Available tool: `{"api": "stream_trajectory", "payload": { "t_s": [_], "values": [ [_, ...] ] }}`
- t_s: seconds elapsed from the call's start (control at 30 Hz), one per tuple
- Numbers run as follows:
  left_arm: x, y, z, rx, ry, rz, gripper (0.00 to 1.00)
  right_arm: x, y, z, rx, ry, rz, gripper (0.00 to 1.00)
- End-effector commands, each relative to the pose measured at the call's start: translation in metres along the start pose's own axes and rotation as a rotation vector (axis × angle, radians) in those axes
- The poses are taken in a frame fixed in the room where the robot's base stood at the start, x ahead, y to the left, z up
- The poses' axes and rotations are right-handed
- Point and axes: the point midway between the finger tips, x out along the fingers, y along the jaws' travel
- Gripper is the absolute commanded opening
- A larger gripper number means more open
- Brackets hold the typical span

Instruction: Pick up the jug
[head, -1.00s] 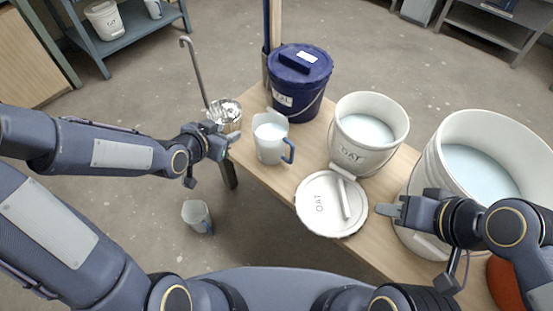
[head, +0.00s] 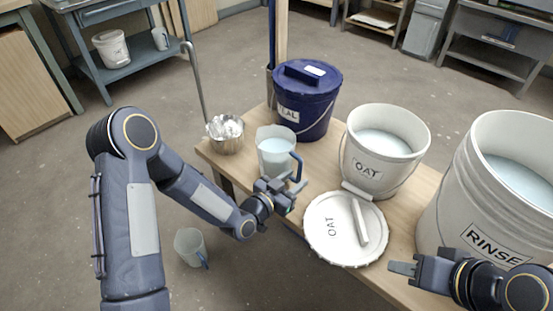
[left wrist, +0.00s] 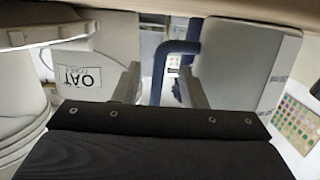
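The jug (head: 274,153) is pale and translucent with a blue handle (head: 297,166) and holds light liquid. It stands upright on the wooden bench. My left gripper (head: 290,188) is open beside the handle on the jug's near right side. In the left wrist view the jug (left wrist: 250,65) fills the right part, and the blue handle (left wrist: 160,70) shows between the two spread fingers, apparently a little beyond them. My right gripper (head: 403,268) is low at the right, near the rinse bucket, with nothing visible in it; its finger gap is not clear.
A metal pot (head: 226,136) with a ladle stands left of the jug. The teal-labelled blue bucket (head: 305,104), open oat bucket (head: 376,165), its lid (head: 335,238) and the rinse bucket (head: 470,215) crowd the bench. Another jug (head: 188,247) is on the floor.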

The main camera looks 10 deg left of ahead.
Motion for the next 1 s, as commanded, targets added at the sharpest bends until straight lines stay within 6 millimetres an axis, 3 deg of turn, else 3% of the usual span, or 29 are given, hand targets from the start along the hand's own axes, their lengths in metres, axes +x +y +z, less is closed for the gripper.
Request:
{"api": "stream_trajectory", "payload": {
  "t_s": [0.2,0.47,0.73,1.0],
  "values": [
    [0.026,0.001,0.001,0.000,0.000,0.000,0.38,0.007,0.003,0.004,0.000,0.000,0.000,0.36],
    [0.028,0.001,0.001,-0.001,-0.001,-0.001,0.38,0.006,0.003,0.003,0.000,0.000,0.000,0.36],
    [0.028,0.001,0.001,-0.001,-0.001,-0.001,0.02,0.006,0.003,0.003,0.000,0.000,0.000,0.36],
    [0.028,0.001,0.001,-0.001,-0.001,0.000,0.00,0.006,0.003,0.003,0.000,0.000,0.000,0.36]
  ]
}}
